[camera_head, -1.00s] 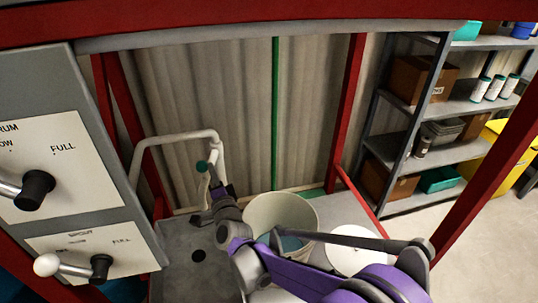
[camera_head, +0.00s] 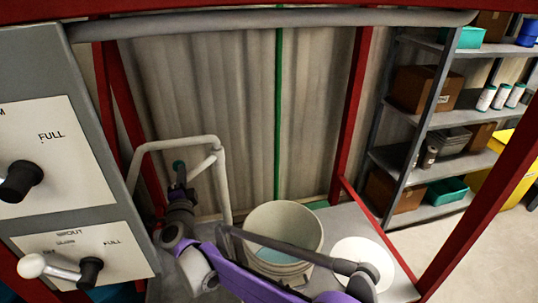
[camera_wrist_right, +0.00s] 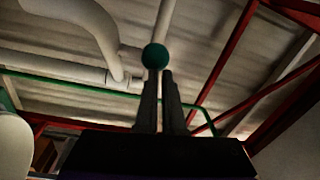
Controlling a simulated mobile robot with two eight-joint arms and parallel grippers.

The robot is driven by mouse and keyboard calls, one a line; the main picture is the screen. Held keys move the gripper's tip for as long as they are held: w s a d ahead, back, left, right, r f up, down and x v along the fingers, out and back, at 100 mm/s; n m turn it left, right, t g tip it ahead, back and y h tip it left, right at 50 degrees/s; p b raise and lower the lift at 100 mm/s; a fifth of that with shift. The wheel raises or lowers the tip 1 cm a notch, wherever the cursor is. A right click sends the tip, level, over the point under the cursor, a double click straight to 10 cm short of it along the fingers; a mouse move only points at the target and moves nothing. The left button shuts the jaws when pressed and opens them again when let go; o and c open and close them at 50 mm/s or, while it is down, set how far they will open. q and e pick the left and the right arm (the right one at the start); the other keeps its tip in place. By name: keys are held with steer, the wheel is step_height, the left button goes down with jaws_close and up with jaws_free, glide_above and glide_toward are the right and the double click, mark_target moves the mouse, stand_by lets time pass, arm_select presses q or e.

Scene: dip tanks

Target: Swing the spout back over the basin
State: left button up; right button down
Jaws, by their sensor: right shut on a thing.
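The spout (camera_head: 180,144) is a pale bent pipe beside the left red frame. Its downward leg hangs just left of the bucket in the picture. A short side bar on it ends in a teal knob (camera_head: 179,166). My right gripper (camera_head: 179,183) is shut at the knob; the right wrist view shows the teal knob (camera_wrist_right: 155,56) at the tips of my closed fingers. The spout's large pipe (camera_wrist_right: 75,20) is also there at upper left. My right arm hides most of the grey basin area below the spout. My left gripper is not in view.
A pale bucket (camera_head: 306,233) with bluish liquid stands right of the spout, near a round white lid (camera_head: 376,254). A control panel (camera_head: 60,165) with levers stands at left. Red posts (camera_head: 353,110) frame the space; a shelf unit (camera_head: 440,115) stands behind at right.

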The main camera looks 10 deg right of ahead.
steer(key=shift+a+r, duration=0.1)
steer(key=shift+a, duration=0.05)
step_height(320, 180, up, 10)
steer(key=shift+p, duration=0.4)
stand_by(0.3)
steer(key=shift+d, duration=0.2)
